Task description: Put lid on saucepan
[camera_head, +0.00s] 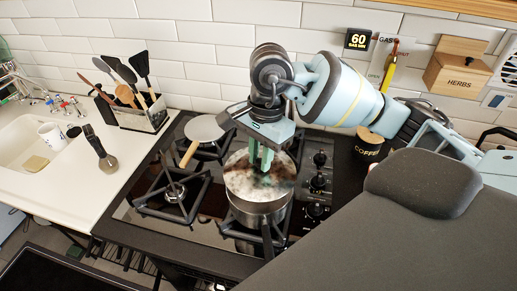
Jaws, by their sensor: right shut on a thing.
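The steel saucepan (262,213) stands on the front right burner of the hob. A shiny, mottled round lid (245,186) covers its mouth. I cannot tell whether the lid rests fully on the rim or hovers just over it. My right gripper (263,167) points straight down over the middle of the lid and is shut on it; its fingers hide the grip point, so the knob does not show. My left gripper is not in view.
A pale round pan (205,128) with a wooden handle sits on the rear left burner. The front left burner (174,192) is bare. Control knobs (318,182) line the hob's right side. A utensil holder (146,115), dark-handled utensil (104,155) and sink (20,145) are left; a coffee canister (367,150) is right.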

